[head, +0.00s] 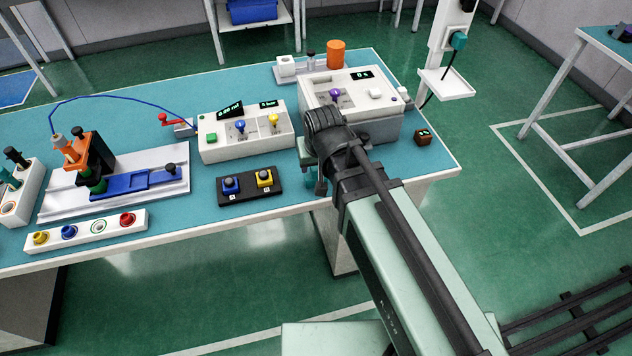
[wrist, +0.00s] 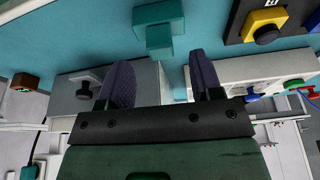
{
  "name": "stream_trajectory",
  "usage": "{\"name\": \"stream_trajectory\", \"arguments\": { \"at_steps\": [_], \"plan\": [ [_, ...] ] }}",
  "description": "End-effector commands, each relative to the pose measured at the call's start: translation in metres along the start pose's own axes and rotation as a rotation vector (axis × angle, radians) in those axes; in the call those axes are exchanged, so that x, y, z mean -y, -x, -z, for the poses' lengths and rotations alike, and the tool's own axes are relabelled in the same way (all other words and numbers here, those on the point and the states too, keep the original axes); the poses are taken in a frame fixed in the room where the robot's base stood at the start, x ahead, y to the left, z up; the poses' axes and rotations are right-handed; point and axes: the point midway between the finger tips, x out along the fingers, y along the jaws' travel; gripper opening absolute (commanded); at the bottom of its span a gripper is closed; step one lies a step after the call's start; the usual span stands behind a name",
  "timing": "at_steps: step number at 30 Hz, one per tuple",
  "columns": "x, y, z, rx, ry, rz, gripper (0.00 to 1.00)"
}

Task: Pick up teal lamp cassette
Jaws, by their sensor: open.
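The teal lamp cassette (wrist: 158,28) shows in the wrist view as a small T-shaped teal block on the blue-teal table top, at the top centre. My gripper (wrist: 160,60) is open, with its two dark fingers apart and nothing between them. The cassette lies just beyond the fingertips, roughly in line with the gap, and no contact shows. In the head view my gripper (head: 318,183) is low over the table's front edge, right of the black two-button block. My wrist and arm largely hide the cassette there.
The black block with blue and yellow buttons (head: 249,186) sits left of my gripper. A white instrument box (head: 380,90) stands behind it, another white console (head: 240,150) to the left. The table's front edge is near.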

Motion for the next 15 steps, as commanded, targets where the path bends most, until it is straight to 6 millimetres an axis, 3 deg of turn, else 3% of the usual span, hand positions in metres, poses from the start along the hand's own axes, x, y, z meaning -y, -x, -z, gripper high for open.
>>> {"name": "stream_trajectory", "arguments": {
  "at_steps": [1,5,12,15],
  "plan": [
    [0.0,-0.02,-0.002,0.0,0.0,0.0,0.6],
    [0.0,-0.043,-0.002,0.0,0.0,0.0,0.6],
    [0.0,-0.04,0.0,0.0,0.0,0.0,0.6],
    [0.0,-0.04,0.0,0.0,0.0,0.0,0.44]
  ]
}}
